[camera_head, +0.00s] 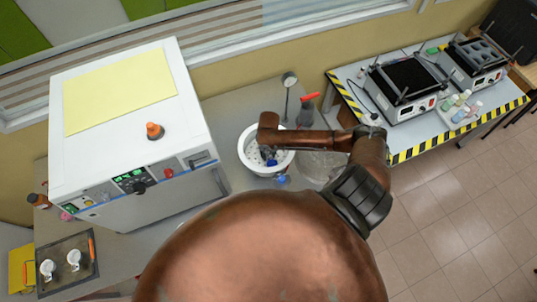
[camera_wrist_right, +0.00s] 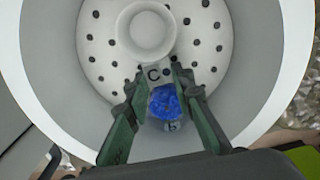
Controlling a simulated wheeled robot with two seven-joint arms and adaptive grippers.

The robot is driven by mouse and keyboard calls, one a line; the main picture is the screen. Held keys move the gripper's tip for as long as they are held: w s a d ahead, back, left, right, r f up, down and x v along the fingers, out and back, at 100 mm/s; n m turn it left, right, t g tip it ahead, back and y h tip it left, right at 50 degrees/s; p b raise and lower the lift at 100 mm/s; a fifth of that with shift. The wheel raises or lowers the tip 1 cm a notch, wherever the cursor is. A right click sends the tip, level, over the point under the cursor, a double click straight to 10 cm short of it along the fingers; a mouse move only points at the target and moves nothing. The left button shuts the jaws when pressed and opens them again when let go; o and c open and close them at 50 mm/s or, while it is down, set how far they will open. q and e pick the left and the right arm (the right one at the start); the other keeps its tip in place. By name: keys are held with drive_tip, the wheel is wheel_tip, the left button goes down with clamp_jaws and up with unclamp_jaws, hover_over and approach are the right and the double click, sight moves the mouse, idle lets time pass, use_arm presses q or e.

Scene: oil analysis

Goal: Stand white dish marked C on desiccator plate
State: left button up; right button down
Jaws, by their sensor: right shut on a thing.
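The white dish marked C (camera_wrist_right: 147,33) is a small round dish with a tab bearing the letter C. In the right wrist view it is at the top, over the white perforated desiccator plate (camera_wrist_right: 100,48). My right gripper (camera_wrist_right: 160,75) has its dark green fingers shut on the dish's tab. Whether the dish touches the plate cannot be told. In the head view the plate lies inside the white desiccator bowl (camera_head: 247,157). My right gripper (camera_head: 268,150) is over the bowl and my arm hides much of it and the dish. My left gripper is not in view.
A blue patch (camera_wrist_right: 165,102) shows between the fingers. A white oven (camera_head: 130,110) stands left of the bowl. A dark tray (camera_head: 60,285) with two white dishes (camera_head: 74,258) is at lower left.

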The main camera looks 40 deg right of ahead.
drive_tip(key=shift+f, duration=0.15)
drive_tip(key=c, duration=1.7)
unclamp_jaws()
drive_tip(key=shift+o, duration=0.2)
wheel_tip(320, 180, up, 12)
drive_tip(key=b, duration=0.1)
drive_tip(key=shift+r, duration=0.2)
